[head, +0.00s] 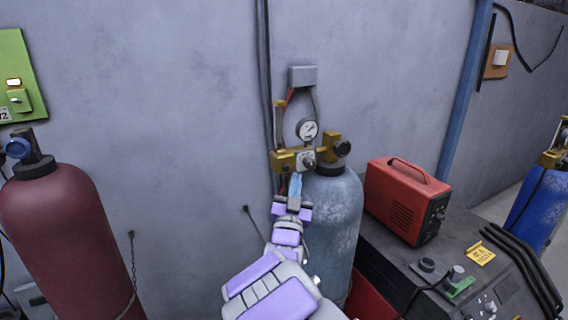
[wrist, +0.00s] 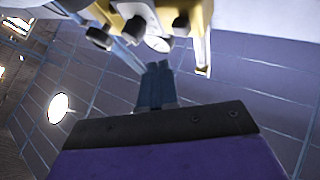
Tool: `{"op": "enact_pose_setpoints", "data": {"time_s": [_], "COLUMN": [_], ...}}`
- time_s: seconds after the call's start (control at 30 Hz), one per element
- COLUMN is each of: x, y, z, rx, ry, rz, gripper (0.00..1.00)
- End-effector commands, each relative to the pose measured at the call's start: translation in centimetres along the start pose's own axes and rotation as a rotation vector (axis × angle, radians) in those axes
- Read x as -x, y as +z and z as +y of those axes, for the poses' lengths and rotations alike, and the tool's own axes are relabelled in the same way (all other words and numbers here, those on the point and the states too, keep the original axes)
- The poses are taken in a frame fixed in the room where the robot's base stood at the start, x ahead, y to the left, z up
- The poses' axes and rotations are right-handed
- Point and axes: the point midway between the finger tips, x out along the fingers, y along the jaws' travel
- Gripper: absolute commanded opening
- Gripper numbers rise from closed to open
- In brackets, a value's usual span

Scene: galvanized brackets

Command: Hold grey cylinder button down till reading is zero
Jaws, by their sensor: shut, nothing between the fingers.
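The grey-blue gas cylinder (head: 338,208) stands against the wall. A brass regulator block (head: 285,160) sits at its top, with a light plate and a round button (head: 308,160) on its front. The white dial gauge (head: 307,130) is above it; its needle is too small to read. My gripper (head: 295,180) is shut and empty, its blue fingertips just below the brass block. In the wrist view, the shut fingers (wrist: 157,80) point up toward the brass fitting (wrist: 203,22) and gauge face (wrist: 158,43). I cannot tell whether the fingertips touch anything.
A maroon cylinder (head: 60,225) stands at left. A red machine (head: 405,200) sits on a dark bench (head: 445,255) right of the grey cylinder. A blue cylinder (head: 535,205) is at far right. A grey wall box (head: 303,76) and hoses are above the regulator.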

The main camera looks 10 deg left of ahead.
Motion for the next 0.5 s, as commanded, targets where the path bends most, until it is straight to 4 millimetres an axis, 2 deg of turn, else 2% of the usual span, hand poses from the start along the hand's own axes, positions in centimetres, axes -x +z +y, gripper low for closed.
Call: {"op": "enact_pose_setpoints", "data": {"time_s": [0.2, 0.5], "x": [-1.6, -1.8], "y": [1.1, 1.4], "z": [-1.4, -1.9], "rx": [0.0, 0.002], "ry": [0.0, -0.001], "rz": [0.001, 0.002], "gripper": [0.0, 0.0]}}
